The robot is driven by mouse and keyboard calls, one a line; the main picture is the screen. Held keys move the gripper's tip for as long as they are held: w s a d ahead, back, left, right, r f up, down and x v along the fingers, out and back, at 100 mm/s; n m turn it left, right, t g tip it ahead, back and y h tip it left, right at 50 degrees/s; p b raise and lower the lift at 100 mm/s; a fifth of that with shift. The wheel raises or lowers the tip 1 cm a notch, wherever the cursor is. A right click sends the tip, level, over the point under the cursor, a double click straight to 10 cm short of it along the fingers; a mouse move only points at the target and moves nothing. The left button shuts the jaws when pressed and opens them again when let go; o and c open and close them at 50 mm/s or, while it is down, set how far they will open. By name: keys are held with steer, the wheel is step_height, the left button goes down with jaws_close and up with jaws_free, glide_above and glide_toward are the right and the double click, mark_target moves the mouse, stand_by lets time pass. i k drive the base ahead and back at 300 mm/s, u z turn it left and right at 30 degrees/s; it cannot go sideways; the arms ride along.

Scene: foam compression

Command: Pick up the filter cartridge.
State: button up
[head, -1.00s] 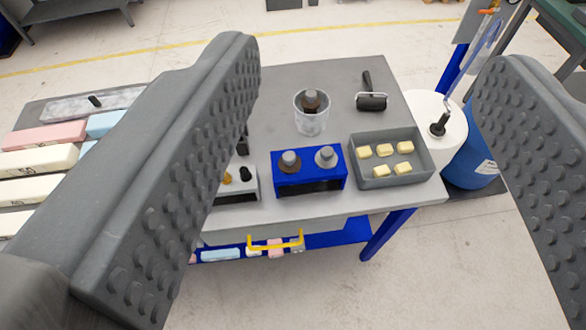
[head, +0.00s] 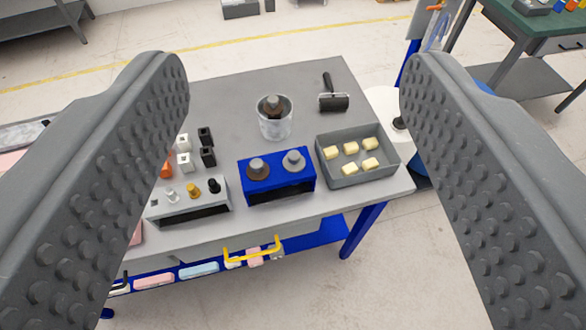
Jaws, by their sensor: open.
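Several small parts with round grey tops stand on the table. Which one is the filter cartridge I cannot tell for sure. A dark part with a grey top (head: 274,103) stands in a clear cup (head: 276,126). Two similar parts sit side by side in the top of a blue holder (head: 281,193): one with a dark brown base (head: 257,169) on the left, one all grey (head: 294,161) on the right. My gripper (head: 294,72) is open and empty. Its two wide studded fingers frame the holder and cup, apart from them, and hide the table's left side.
A grey tray (head: 366,177) with several pale yellow blocks stands right of the holder. A roller (head: 333,100) lies behind it. A grey rack (head: 190,211) with small pegs and several black and white blocks are at left. A yellow handle (head: 251,254) shows at the table's front.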

mark_target(294, 162)
steer(key=z, duration=2.55)
steer(key=i, duration=0.1)
steer(key=z, duration=3.35)
steer(key=k, duration=0.45)
steer(key=u, duration=0.1)
